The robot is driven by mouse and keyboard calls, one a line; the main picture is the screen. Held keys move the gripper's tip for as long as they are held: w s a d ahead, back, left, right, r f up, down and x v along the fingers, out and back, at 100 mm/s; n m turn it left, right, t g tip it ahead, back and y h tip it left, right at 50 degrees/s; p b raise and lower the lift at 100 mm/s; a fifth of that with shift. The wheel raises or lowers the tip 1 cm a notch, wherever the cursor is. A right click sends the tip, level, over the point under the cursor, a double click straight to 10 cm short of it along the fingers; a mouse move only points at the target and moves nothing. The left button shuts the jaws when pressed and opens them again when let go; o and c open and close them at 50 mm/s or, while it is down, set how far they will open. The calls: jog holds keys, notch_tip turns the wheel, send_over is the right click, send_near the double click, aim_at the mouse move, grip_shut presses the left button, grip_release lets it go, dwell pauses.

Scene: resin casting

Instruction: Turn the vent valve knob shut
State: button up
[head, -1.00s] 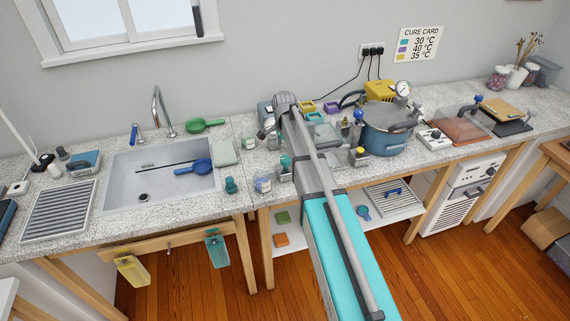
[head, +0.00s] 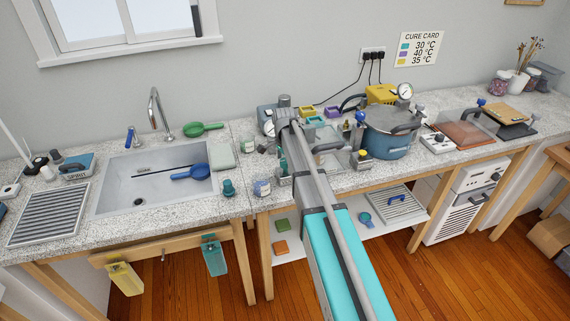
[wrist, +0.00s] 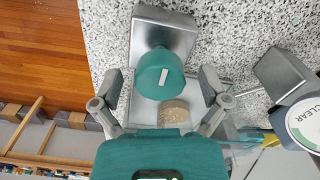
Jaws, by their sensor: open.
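A teal knob (wrist: 160,75) with a white line mark sits on a grey metal block (wrist: 165,35) in the wrist view. My gripper (wrist: 161,88) is open, with one finger on either side of the knob and gaps visible between. In the head view a teal knob (head: 283,164) stands on a small block at the counter's front, just left of my arm. My gripper is mostly hidden behind the arm there. Other knobs are a yellow one (head: 362,153) on another block and a blue one (head: 360,116) by the pot. No label shows which is the vent valve.
A blue pressure pot (head: 388,142) with a gauge stands to the right. A jar marked CLEAR (wrist: 308,122) and a second metal block (wrist: 283,72) are close to the right finger. A tan disc (wrist: 173,112) lies below the knob. The sink (head: 150,185) is left.

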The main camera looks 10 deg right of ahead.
jog(key=c, duration=1.1)
jog(key=shift+c, duration=0.2)
jog(key=shift+n, duration=0.5)
jog(key=n, duration=0.3)
jog(key=shift+s+n, duration=0.1)
jog(key=shift+n, duration=0.2)
jog(key=n, duration=0.4)
jog(key=shift+d, duration=0.15)
jog(key=n, duration=0.9)
jog(key=shift+d, duration=0.15)
jog(key=shift+n, duration=0.3)
